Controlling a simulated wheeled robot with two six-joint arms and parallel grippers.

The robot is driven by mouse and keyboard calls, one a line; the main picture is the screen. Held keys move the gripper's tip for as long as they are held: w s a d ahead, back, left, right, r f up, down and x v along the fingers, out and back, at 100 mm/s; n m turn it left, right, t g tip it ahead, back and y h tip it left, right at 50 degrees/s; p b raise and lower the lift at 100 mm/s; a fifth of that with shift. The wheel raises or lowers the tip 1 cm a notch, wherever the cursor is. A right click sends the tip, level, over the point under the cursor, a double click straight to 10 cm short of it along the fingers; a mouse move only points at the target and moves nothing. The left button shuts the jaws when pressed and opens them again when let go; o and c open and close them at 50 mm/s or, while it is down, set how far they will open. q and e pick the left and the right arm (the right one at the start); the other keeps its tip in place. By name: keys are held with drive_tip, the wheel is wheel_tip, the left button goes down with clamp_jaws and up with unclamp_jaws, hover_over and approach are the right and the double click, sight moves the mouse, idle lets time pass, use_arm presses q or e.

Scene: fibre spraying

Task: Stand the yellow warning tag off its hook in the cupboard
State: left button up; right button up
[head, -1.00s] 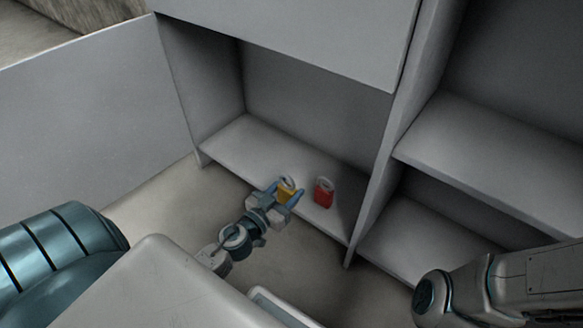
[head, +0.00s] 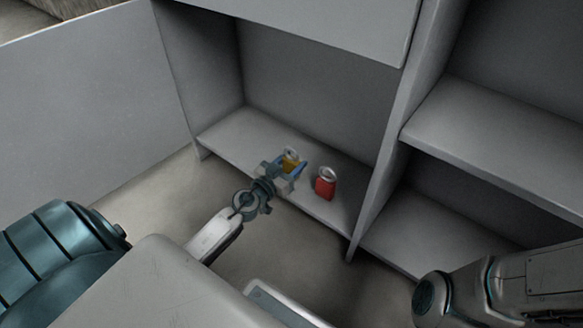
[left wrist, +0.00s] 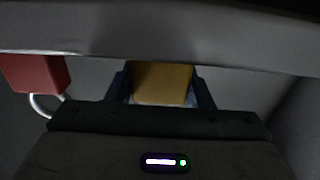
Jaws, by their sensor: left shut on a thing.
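The yellow warning tag (head: 291,164) has a grey ring at its top. My left gripper (head: 293,168) is shut on it, with one blue finger on each side. The tag looks upright over the floor board of the open cupboard (head: 225,139); I cannot tell whether it touches the board. In the left wrist view the yellow tag (left wrist: 162,82) fills the space between the fingers. I see no hook. My right gripper is not in view; only part of my right arm shows at the lower right.
A red padlock-like tag (head: 326,184) with a grey ring stands close to the right of the yellow one; it also shows in the left wrist view (left wrist: 33,73). A divider (head: 384,170) bounds the compartment on the right. Free board lies to the left.

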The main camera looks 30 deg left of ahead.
use_arm(q)
drive_tip(key=shift+f, duration=0.15)
drive_tip(key=o, duration=1)
drive_tip(key=shift+r, duration=0.3)
drive_tip(key=shift+s+a+f+b, duration=0.15)
drive_tip(key=shift+s+b, duration=0.75)
drive_tip(key=shift+s, duration=1.1)
drive_tip(key=shift+s+a+r+b, duration=0.15)
drive_tip(key=shift+s+b, duration=0.7)
drive_tip(key=shift+s, duration=1.15)
drive_tip(key=shift+s+a+f+b, duration=0.15)
drive_tip(key=shift+s+b, duration=0.75)
drive_tip(key=shift+s, duration=1.1)
